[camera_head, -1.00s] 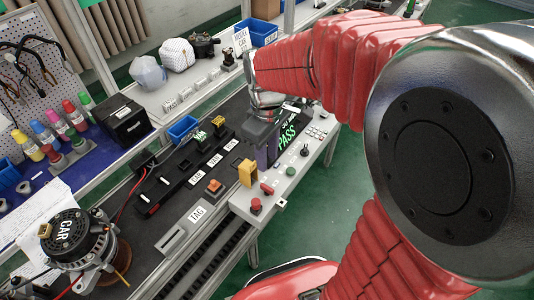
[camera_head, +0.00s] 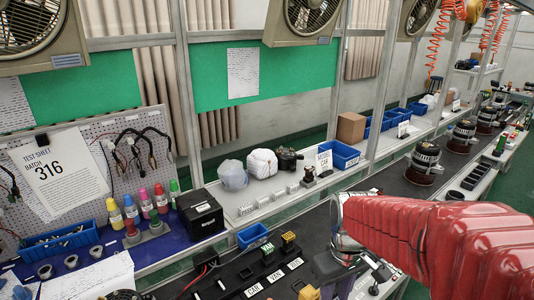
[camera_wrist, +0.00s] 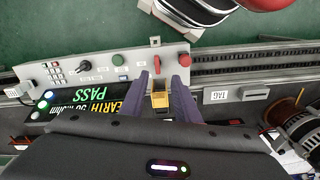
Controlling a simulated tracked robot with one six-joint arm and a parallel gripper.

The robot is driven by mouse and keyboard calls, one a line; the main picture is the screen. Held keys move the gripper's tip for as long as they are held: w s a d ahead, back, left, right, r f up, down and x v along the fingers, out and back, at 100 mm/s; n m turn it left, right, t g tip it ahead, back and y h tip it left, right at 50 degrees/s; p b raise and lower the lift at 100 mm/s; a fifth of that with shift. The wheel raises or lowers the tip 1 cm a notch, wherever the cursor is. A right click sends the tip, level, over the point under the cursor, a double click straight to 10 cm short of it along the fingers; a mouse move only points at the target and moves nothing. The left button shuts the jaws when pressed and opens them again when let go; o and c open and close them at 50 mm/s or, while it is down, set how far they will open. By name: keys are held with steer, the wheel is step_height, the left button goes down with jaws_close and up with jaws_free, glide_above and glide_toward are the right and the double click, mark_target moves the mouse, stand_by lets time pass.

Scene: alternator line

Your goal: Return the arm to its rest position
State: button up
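My red-sleeved arm reaches in from the right in the head view, over the front of the line. Its grey wrist shows at the lower middle, but the fingertips are not clear there. In the wrist view my gripper (camera_wrist: 161,92) has its two purple fingers spread apart. A yellow block (camera_wrist: 160,100) on the test console shows in the gap between them, with space on both sides. The fingers look open and empty. The console (camera_wrist: 115,65) carries knobs, a keypad and a lit display (camera_wrist: 88,104) reading PASS.
A black strip with labelled connectors (camera_head: 262,280) lies left of my wrist. Alternators (camera_head: 424,163) stand along the conveyor at the back right. A blue bin (camera_head: 252,235), a black box (camera_head: 200,214) and coloured bottles (camera_head: 146,202) stand to the left.

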steer(key=s+r+m+t, duration=0.4)
steer(key=s+r+t, duration=0.1)
steer(key=s+r, duration=0.4)
steer(key=shift+s+r, duration=0.35)
steer(key=shift+r, duration=0.3)
